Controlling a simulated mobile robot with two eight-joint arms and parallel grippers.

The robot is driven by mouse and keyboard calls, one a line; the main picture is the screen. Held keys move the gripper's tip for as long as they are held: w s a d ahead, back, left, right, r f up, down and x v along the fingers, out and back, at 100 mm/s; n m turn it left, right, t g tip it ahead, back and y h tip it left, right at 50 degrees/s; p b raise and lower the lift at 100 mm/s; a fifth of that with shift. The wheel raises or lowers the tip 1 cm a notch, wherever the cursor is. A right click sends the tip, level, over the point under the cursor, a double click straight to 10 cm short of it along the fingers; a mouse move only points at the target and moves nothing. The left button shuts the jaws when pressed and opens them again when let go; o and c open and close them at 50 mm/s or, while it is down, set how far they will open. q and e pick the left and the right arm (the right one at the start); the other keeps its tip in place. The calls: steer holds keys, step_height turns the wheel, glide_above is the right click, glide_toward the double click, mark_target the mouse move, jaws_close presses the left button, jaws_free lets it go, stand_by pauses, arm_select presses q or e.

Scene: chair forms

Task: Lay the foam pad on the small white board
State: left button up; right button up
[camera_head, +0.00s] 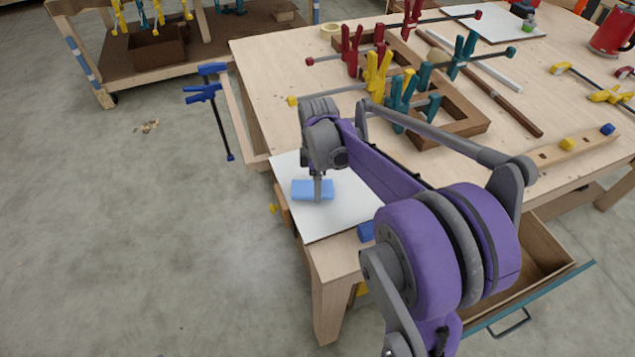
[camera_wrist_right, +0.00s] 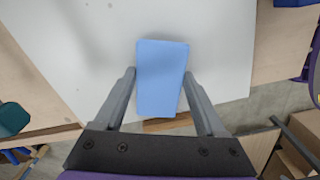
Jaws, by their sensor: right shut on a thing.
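The foam pad (camera_head: 302,190) is a light blue block; it also shows in the right wrist view (camera_wrist_right: 162,78). My right gripper (camera_head: 318,187) is shut on the foam pad, with one finger on each side of it (camera_wrist_right: 161,76). The small white board (camera_head: 345,217) lies at the near left corner of the workbench. The pad is over this board in the head view, near its left edge; I cannot tell whether they touch. My right arm hides part of the board. My left gripper is not in view.
A brown wooden frame (camera_head: 466,117) with red, yellow and teal clamps lies behind the board on the workbench (camera_head: 270,62). A blue-handled clamp (camera_head: 203,92) hangs at the left edge. An open drawer (camera_head: 545,250) juts out at the front right. Another white board (camera_head: 490,18) lies at the back.

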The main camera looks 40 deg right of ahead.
steer(key=shift+f, duration=0.2)
steer(key=o, duration=1.2)
steer(key=shift+o, duration=0.2)
steer(key=shift+r, duration=0.1)
